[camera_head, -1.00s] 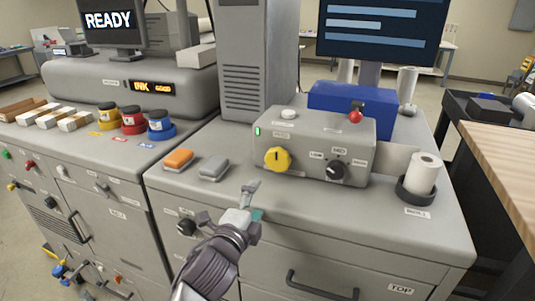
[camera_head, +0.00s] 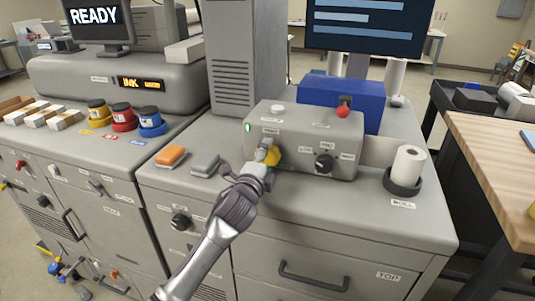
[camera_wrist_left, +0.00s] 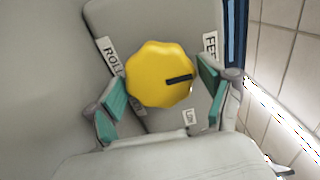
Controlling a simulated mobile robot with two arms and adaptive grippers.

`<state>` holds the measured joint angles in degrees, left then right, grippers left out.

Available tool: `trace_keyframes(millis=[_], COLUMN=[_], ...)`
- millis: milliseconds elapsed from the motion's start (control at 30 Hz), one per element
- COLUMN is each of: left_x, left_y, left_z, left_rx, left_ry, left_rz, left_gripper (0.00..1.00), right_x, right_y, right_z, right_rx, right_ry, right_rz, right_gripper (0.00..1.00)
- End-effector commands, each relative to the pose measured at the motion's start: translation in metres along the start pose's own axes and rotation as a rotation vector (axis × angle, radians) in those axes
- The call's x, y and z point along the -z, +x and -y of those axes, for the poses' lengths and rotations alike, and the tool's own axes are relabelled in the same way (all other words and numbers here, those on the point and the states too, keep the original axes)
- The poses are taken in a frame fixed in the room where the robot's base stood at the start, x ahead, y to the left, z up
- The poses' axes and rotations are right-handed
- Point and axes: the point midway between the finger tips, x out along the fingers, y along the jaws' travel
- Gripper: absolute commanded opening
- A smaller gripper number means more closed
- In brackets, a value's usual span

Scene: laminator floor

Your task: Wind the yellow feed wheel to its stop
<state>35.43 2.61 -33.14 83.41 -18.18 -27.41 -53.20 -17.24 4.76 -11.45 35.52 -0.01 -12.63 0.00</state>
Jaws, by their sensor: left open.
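The yellow feed wheel (camera_head: 272,156) is on the front face of the grey control box (camera_head: 310,132). In the head view my left gripper (camera_head: 266,154) is in front of it and hides part of it. In the left wrist view the wheel (camera_wrist_left: 160,74) shows whole, with a black pointer mark toward the right. My left gripper (camera_wrist_left: 160,103) is open there, one teal-padded finger on each side of the wheel. A gap shows between the left finger and the wheel, and the right finger is apart from it too. My right gripper is not seen.
A black selector knob (camera_head: 324,164) sits right of the wheel on the same box. A red-topped lever (camera_head: 343,112) stands behind the box. An orange block (camera_head: 171,156) and a grey block (camera_head: 205,164) lie to the left. A white roll (camera_head: 407,166) stands at the right.

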Motion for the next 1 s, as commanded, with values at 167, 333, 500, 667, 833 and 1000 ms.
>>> trace_keyframes(millis=[167,333,500,667,833,1000], left_x=[-0.0003,-0.0003,-0.0002,-0.0002,-0.0003,-0.0003], left_y=[0.0068,0.007,0.0069,0.0068,0.0067,0.0068], left_z=[-0.0001,-0.0003,-0.0004,-0.0006,-0.0006,0.0002], left_rx=[-0.001,0.0,-0.001,-0.001,-0.002,-0.002], left_ry=[0.0,0.0,0.0,0.0,0.006,0.048], left_rz=[0.0,0.0,0.0,0.0,0.0,0.0], left_gripper=[0.81,0.81,0.64,0.37,0.35,0.35], right_x=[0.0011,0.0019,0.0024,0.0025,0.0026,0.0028], right_y=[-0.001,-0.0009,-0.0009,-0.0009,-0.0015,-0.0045], right_z=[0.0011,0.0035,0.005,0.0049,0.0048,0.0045], right_rx=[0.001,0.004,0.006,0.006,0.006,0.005], right_ry=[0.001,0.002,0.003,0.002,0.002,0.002], right_rz=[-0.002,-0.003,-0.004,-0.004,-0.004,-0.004], right_gripper=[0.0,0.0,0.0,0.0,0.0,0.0])
